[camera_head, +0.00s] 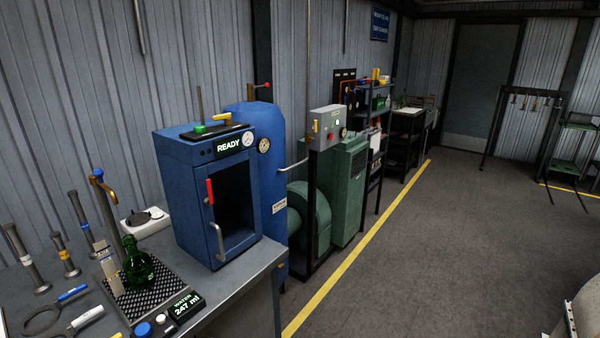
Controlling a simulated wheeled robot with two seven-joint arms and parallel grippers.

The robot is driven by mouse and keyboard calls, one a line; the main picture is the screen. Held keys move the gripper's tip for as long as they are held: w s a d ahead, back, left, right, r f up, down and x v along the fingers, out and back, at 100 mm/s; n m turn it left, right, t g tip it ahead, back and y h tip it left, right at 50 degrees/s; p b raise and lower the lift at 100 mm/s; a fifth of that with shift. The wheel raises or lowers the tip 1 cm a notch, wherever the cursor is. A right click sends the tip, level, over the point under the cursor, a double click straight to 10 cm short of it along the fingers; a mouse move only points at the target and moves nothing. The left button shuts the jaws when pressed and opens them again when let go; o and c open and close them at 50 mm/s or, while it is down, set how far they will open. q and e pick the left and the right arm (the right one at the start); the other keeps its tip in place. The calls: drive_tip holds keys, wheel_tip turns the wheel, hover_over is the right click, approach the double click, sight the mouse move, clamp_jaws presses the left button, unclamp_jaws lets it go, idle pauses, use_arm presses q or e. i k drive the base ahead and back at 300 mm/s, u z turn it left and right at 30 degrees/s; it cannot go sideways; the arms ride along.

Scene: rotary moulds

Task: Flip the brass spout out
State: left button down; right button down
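A dispenser post (108,218) stands on the bench at the left, leaning in the picture. A small brass piece (97,173) with blue beside it sits at its top; it looks like the spout, but it is too small to tell which way it is turned. A green glass bottle (137,265) stands upright beside the post on a dark perforated plate (166,284). A display (185,304) in front reads "WATER 247 ml". Neither of my grippers is in view.
A blue oven cabinet (185,210) marked "READY" stands right of the bottle. Metal hand tools (62,255) stand at the left, and blue- and white-handled tongs (60,310) lie in front. Green machinery (340,200) stands beyond. The floor (420,260) at the right is mostly clear.

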sight(96, 178)
drive_tip(key=u, duration=1.45)
drive_tip(key=i, duration=0.85)
drive_tip(key=z, duration=0.45)
